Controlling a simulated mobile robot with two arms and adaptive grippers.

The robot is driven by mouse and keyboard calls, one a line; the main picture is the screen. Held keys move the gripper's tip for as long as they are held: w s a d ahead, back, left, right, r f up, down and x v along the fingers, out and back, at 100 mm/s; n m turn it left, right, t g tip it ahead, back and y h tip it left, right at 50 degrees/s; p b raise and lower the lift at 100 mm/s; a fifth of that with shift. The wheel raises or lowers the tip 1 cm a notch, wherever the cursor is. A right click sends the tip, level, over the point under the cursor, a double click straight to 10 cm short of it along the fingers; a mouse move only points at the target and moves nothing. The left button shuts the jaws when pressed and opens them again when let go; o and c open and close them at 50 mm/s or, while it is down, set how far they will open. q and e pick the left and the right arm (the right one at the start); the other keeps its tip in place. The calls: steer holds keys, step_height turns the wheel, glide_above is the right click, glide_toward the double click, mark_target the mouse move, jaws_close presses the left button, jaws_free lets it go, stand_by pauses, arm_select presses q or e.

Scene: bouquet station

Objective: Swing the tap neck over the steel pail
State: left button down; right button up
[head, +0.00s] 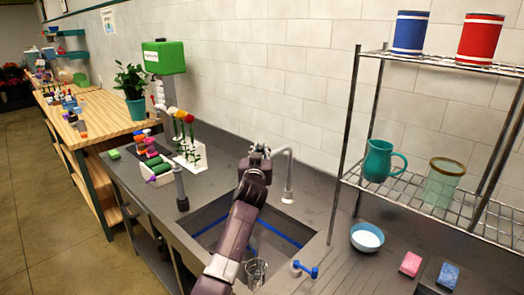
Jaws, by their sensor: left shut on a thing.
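The silver tap neck (290,172) rises from the back right rim of the sink and its top bends left to my left gripper. My left gripper (261,151) is shut on the outer end of the neck, above the sink; its fingers hide that end. No steel pail can be made out for sure. A shiny clear or metallic vessel (256,273) shows low in the sink, partly behind my arm. My right gripper is not in view.
The sink (205,218) has blue lines inside. A blue tap handle (305,270) is at its front right. A dark post (181,188) stands left of it, near a white flower stand (190,158). A wire rack (350,130) and a bowl (367,238) are at right.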

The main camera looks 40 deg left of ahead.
arm_select(q)
steer(key=shift+a, duration=0.1)
steer(key=c, duration=1.8)
jaws_free()
steer(key=shift+s+a, duration=0.1)
steer(key=shift+s, duration=0.05)
steer(key=shift+s+d, duration=0.3)
steer(key=shift+d, duration=0.1)
steer(key=v, duration=1.1)
steer(key=shift+s, duration=0.15)
steer(key=shift+a, duration=0.1)
